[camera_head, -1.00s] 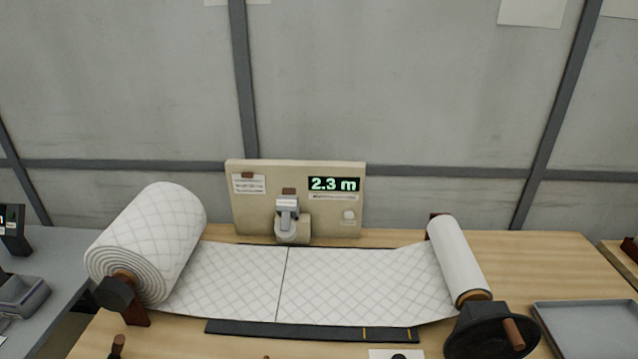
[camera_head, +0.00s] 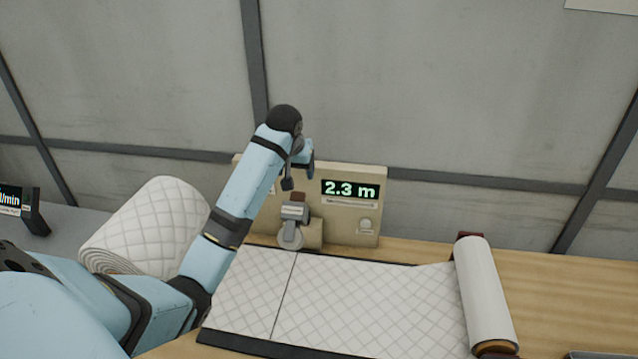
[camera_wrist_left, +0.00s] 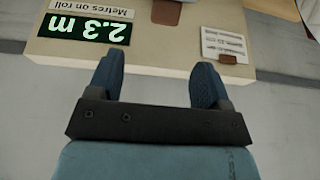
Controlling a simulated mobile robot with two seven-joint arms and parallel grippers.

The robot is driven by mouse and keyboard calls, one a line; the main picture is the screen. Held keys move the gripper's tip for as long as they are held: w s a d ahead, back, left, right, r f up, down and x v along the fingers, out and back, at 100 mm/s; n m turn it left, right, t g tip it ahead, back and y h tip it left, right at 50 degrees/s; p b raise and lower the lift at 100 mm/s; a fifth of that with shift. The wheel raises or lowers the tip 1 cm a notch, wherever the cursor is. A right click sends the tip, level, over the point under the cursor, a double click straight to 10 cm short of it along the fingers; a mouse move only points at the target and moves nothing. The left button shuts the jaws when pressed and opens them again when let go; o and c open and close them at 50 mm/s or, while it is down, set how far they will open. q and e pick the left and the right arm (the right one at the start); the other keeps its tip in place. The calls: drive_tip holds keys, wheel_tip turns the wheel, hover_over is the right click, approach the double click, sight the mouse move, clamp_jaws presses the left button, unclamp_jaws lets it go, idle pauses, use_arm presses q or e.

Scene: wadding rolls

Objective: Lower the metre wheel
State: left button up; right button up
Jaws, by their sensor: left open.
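The metre wheel (camera_head: 290,237) is a small grey wheel under a grey block (camera_head: 296,212) on the front of the beige counter box (camera_head: 352,222), whose display reads 2.3 m. It is above the far edge of the quilted white wadding (camera_head: 350,295); I cannot tell whether it touches. My left gripper (camera_head: 299,176) is open and empty, above and in front of the box's upper edge, higher than the wheel. In the left wrist view its two blue fingers (camera_wrist_left: 152,82) stand apart over the box (camera_wrist_left: 150,70), which looks upside down; the wheel is not in view there. My right gripper is not in view.
A thick wadding roll (camera_head: 150,228) lies at the left, partly behind my left arm. A dark strip (camera_head: 260,346) runs along the near edge of the wadding. A grey wall is close behind the box.

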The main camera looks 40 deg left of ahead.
sight(298, 193)
use_arm(q)
drive_tip(key=x, duration=0.3)
drive_tip(key=p+x, duration=0.1)
drive_tip(key=x, duration=0.3)
drive_tip(key=a+p+x, duration=0.1)
drive_tip(key=x, duration=0.2)
drive_tip(key=shift+s+f, duration=0.15)
drive_tip(key=shift+w+f, duration=0.3)
drive_tip(key=shift+f, duration=0.35)
drive_tip(key=shift+w+a+f, duration=0.1)
drive_tip(key=shift+f, duration=0.05)
drive_tip(key=shift+c, duration=0.7)
drive_tip(key=c, duration=1.1)
drive_tip(key=shift+c, duration=0.2)
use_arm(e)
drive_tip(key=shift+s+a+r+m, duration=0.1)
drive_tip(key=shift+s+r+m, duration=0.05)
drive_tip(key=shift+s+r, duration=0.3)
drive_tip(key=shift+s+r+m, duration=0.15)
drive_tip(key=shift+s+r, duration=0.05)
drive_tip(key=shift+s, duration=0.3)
